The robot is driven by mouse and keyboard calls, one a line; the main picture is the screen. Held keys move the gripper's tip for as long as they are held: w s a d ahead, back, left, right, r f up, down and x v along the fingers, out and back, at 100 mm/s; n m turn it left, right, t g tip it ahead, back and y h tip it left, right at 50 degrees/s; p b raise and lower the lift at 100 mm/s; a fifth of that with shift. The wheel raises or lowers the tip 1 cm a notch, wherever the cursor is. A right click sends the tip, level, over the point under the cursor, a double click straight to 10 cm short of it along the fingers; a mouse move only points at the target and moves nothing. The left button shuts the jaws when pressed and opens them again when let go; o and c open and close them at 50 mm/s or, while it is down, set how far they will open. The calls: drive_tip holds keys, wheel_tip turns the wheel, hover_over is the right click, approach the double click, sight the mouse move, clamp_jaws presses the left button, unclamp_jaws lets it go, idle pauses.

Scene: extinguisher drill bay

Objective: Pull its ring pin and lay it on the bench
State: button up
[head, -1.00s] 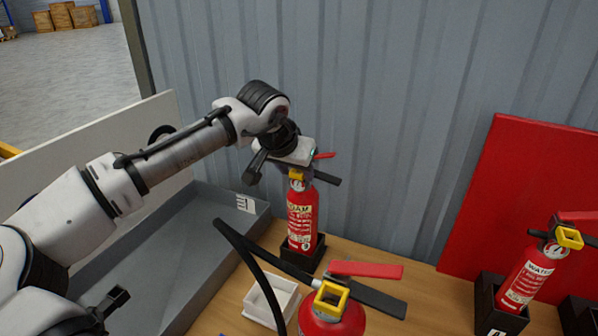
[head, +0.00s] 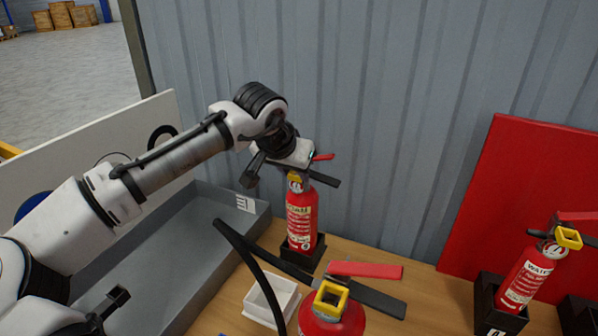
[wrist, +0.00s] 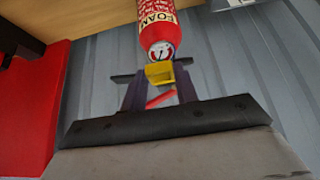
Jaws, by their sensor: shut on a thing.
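A red foam extinguisher (head: 301,217) stands upright in a black holder (head: 303,254) at the back of the wooden bench (head: 232,310). Its label and gauge show in the wrist view (wrist: 156,22). Its yellow ring pin (wrist: 160,73) is at the neck, below the gauge in that view, with a red lever (wrist: 161,99) close by. My gripper (wrist: 160,80) is shut on the ring pin, one dark finger on each side. In the head view my gripper (head: 294,168) sits at the extinguisher's top and partly hides the pin and handle.
A second extinguisher (head: 332,318) with a yellow ring and black hose stands in front. A water extinguisher (head: 527,277) stands at right before a red panel (head: 530,200). A small white tray (head: 286,289) lies on the bench. A grey tray (head: 150,250) is at left; a corrugated wall is behind.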

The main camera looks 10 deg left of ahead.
drive_tip(key=shift+s+a+f, duration=0.15)
drive_tip(key=shift+s, duration=0.65)
drive_tip(key=shift+s+a+f, duration=0.1)
drive_tip(key=shift+s+a, duration=0.05)
drive_tip(key=shift+s, duration=0.65)
drive_tip(key=shift+s+a, duration=0.15)
drive_tip(key=shift+s, duration=0.35)
drive_tip(key=shift+s, duration=0.1)
drive_tip(key=s, duration=0.2)
drive_tip(key=shift+s+a, duration=0.25)
drive_tip(key=shift+s, duration=0.1)
drive_tip(key=shift+w+d, duration=0.1)
drive_tip(key=shift+w, duration=0.05)
